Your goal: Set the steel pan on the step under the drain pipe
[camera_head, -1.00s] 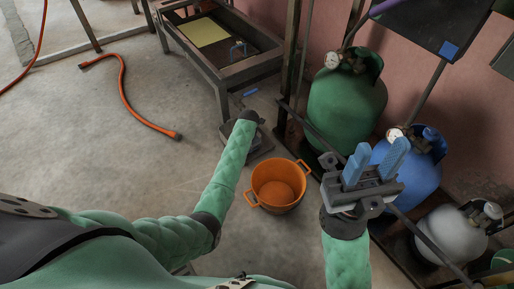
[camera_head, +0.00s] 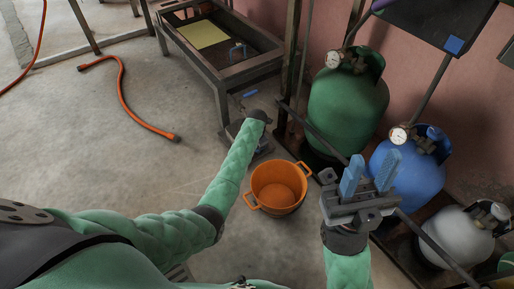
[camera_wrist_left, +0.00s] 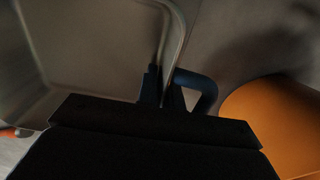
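The steel pan (camera_wrist_left: 85,55) fills the left of the left wrist view, grey and with a rounded rim corner. My left gripper (camera_wrist_left: 163,92) appears shut on its rim, with dark fingers on both sides. In the head view my left wrist hides most of that gripper; a small grey metal part shows beside it, and I cannot tell whether it is pan or step. A small blue-handled fitting (camera_head: 250,93) shows under the metal basin table, near the drain; the pipe itself is not clear. My right gripper (camera_head: 372,168) is open and empty, fingers pointing up.
An orange tub (camera_head: 278,187) stands on the floor right of my left arm; it also shows in the left wrist view (camera_wrist_left: 275,115). Green (camera_head: 345,105), blue (camera_head: 412,178) and grey (camera_head: 452,235) cylinders line the right. An orange hose (camera_head: 122,98) lies left.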

